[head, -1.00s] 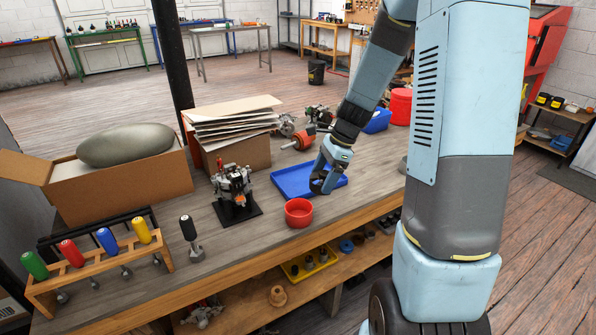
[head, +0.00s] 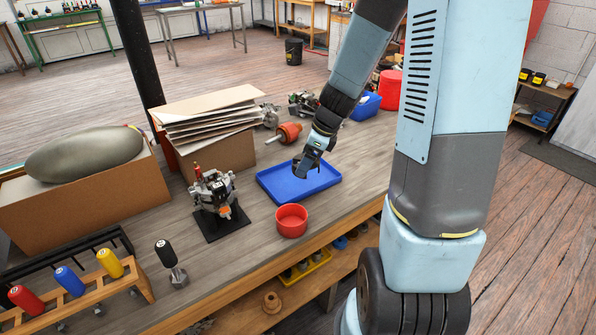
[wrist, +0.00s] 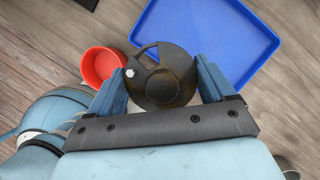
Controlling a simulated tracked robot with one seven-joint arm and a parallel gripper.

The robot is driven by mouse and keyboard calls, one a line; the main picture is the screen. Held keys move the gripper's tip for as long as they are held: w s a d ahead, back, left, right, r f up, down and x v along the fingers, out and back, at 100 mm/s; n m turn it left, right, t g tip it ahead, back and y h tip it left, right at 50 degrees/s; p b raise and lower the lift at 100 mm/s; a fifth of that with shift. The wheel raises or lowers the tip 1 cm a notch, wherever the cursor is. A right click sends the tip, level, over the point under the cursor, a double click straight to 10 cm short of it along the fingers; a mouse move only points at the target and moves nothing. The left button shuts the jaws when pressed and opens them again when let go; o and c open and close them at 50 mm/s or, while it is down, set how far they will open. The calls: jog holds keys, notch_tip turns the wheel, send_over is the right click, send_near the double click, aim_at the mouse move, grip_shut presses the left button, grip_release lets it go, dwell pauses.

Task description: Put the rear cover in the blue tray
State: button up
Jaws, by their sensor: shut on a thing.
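The rear cover (wrist: 162,82) is a dark round part with an opening near its upper left, seen in the wrist view. My gripper (wrist: 161,86) is shut on it, one finger at each side. In the head view my gripper (head: 306,168) is over the flat blue tray (head: 325,186), and the cover is mostly hidden by the gripper. In the wrist view the blue tray (wrist: 235,40) lies beyond the cover, and the cover overlaps its near left edge in the picture. The cover's height above the tray is hard to tell.
A red bowl (head: 291,220) stands just in front of the tray. An alternator on a black stand (head: 218,195) is to the left, with stacked cardboard (head: 212,112) behind. A screwdriver rack (head: 95,285) is at the front left. A blue bin (head: 366,106) stands behind the tray.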

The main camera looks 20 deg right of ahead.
jog(key=w+f, duration=0.6)
jog(key=w, duration=0.1)
jog(key=shift+w+d, duration=0.1)
jog(key=shift+d, duration=0.25)
jog(key=shift+w+f, duration=0.75)
jog(key=shift+f, duration=1.6)
jog(key=o, duration=0.9)
